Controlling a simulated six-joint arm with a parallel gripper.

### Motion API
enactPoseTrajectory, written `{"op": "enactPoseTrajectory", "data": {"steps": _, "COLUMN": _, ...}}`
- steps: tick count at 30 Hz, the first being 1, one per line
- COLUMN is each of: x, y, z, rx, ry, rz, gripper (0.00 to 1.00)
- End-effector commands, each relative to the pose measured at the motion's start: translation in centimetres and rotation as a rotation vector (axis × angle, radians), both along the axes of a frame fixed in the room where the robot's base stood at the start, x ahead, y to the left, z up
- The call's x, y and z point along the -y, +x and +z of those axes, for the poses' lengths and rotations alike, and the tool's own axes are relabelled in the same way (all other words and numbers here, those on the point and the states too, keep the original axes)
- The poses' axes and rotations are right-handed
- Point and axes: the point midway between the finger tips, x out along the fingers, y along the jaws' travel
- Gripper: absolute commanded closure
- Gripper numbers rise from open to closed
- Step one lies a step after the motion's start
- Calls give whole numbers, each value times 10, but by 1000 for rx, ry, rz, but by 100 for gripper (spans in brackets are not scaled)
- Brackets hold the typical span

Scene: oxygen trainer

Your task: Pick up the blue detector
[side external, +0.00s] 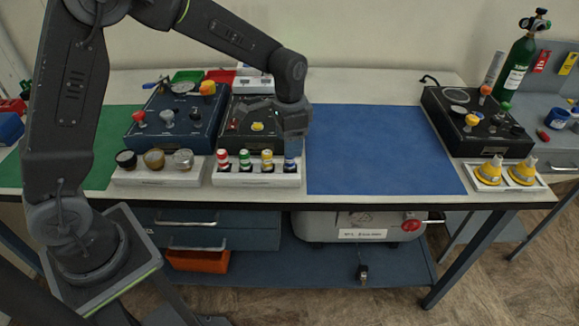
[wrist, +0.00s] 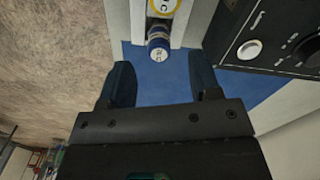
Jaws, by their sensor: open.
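The blue detector (side external: 290,163), a small cylinder with a blue body, stands at the right end of a white tray (side external: 257,180). In the wrist view the blue detector (wrist: 158,44) shows its pale lettered top, just beyond and between my fingertips. My gripper (side external: 296,138) hangs right above the detector in the side view, hiding part of its top. In the wrist view my gripper (wrist: 160,75) is open and empty, with a dark finger on each side. I cannot tell the exact height gap.
A yellow detector (side external: 267,160) stands left of the blue one, with green and red ones further left. A black panel box (side external: 245,140) sits behind the tray. The blue mat (side external: 380,150) to the right is clear.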

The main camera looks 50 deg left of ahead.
Motion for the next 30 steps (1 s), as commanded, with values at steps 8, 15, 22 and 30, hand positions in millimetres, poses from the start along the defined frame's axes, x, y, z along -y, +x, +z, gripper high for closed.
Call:
{"op": "enactPoseTrajectory", "data": {"steps": 8, "x": 0, "y": -1, "z": -23, "rx": -3, "ry": 0, "rz": 0, "gripper": 43}}
{"op": "enactPoseTrajectory", "data": {"steps": 15, "x": 1, "y": -1, "z": -56, "rx": -1, "ry": 0, "rz": 1, "gripper": 43}}
{"op": "enactPoseTrajectory", "data": {"steps": 22, "x": 1, "y": 0, "z": -63, "rx": 4, "ry": 0, "rz": 1, "gripper": 43}}
{"op": "enactPoseTrajectory", "data": {"steps": 30, "x": 1, "y": 0, "z": -63, "rx": 4, "ry": 0, "rz": 1, "gripper": 59}}
